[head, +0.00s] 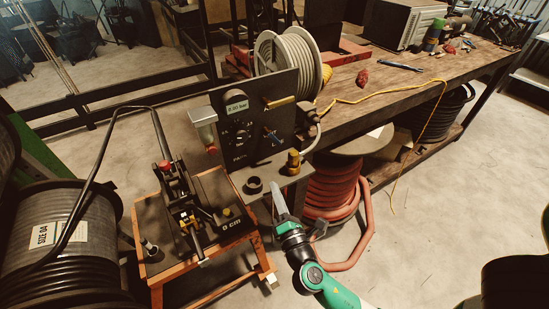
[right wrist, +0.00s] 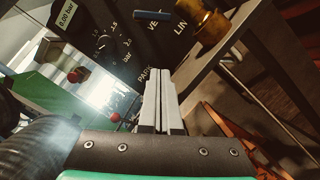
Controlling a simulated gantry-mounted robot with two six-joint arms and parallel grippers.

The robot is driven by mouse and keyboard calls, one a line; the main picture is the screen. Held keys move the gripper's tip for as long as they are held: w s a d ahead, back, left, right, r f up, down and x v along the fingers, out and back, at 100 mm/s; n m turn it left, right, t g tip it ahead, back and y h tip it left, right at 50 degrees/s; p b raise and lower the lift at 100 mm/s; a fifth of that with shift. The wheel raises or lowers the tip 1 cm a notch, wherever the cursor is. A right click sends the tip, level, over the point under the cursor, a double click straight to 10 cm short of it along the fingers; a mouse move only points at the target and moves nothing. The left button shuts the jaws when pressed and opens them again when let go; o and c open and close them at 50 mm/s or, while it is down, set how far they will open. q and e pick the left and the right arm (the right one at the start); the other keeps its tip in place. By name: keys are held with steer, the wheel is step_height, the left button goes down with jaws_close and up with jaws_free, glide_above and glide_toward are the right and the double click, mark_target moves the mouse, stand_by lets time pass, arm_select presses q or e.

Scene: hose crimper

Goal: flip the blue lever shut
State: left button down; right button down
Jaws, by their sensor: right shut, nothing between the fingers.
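The blue lever (head: 271,136) is small and sits on the dark upright control panel (head: 255,117), right of its middle. In the right wrist view, a blue bar (right wrist: 152,15) stands out near the top edge, by lettering that is partly cut off. My right gripper (head: 274,186) is in front of and below the panel, near the small shelf under it, apart from the lever. Its fingers also show in the right wrist view (right wrist: 160,72), pressed together and empty, pointing toward the panel. My left gripper is not in view.
A brass fitting (head: 293,161) stands on the small shelf (head: 268,176), with a dark ring (head: 254,185) beside it. A crimper (head: 183,200) on an orange-framed stand is to the left. Red hose (head: 335,190) is coiled behind my right gripper. Open floor lies to the right.

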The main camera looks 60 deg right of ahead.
mark_target(272, 136)
steer(key=shift+w+r, duration=0.1)
steer(key=shift+r, duration=0.05)
steer(key=x, duration=1)
steer(key=shift+w+d+b, duration=0.1)
steer(key=shift+b, duration=0.2)
steer(key=s+d+r+p, duration=0.2)
steer(key=shift+d+r, duration=0.2)
steer(key=shift+d, duration=0.05)
steer(key=shift+f, duration=0.1)
